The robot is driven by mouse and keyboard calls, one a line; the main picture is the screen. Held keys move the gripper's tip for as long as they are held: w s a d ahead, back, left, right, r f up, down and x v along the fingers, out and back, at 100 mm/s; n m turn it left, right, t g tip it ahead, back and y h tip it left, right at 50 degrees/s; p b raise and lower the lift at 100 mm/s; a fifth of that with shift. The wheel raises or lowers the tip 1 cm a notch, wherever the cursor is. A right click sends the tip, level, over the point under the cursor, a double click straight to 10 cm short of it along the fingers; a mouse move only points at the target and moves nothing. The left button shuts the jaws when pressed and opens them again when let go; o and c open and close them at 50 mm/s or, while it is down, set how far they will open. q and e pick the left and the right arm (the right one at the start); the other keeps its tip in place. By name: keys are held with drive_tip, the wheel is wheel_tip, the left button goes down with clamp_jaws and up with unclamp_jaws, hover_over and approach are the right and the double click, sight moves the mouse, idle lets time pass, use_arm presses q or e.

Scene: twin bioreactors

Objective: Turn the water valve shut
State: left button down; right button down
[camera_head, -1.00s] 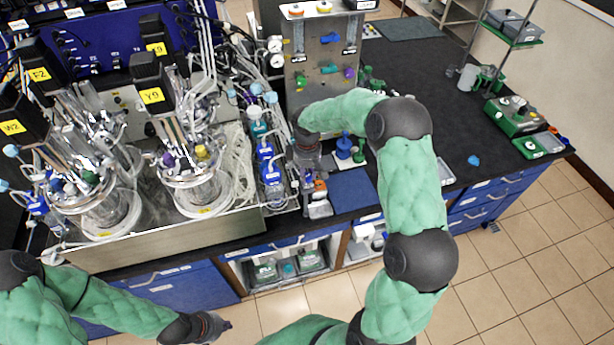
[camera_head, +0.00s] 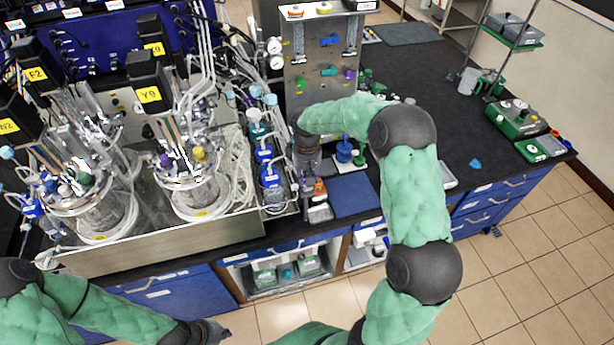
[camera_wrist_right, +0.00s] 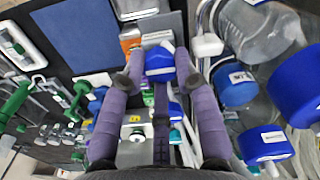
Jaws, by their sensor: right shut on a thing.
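My right gripper (camera_wrist_right: 160,72) points down at the front of the bench, beside the bioreactor tray. In the right wrist view its two purple-grey fingers are closed on the sides of a blue handle (camera_wrist_right: 160,60), which I take to be the water valve's. A white body shows around the handle. In the head view the right gripper (camera_head: 309,188) hides the handle. My left gripper (camera_head: 222,332) hangs low in front of the cabinets, away from the bench top, too small to show whether its fingers are open.
Blue-capped bottles (camera_head: 269,175) stand close to the left of my right gripper. A blue mat (camera_head: 352,196) lies to its right. A metal panel (camera_head: 322,90) with coloured knobs stands behind. Glass bioreactors (camera_head: 200,185) fill the tray at left.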

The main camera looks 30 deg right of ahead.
drive_tip(key=c, duration=0.9)
unclamp_jaws()
drive_tip(key=shift+c, duration=0.2)
drive_tip(key=shift+r, duration=0.1)
wheel_tip(320, 180, up, 12)
drive_tip(key=shift+f, duration=0.2)
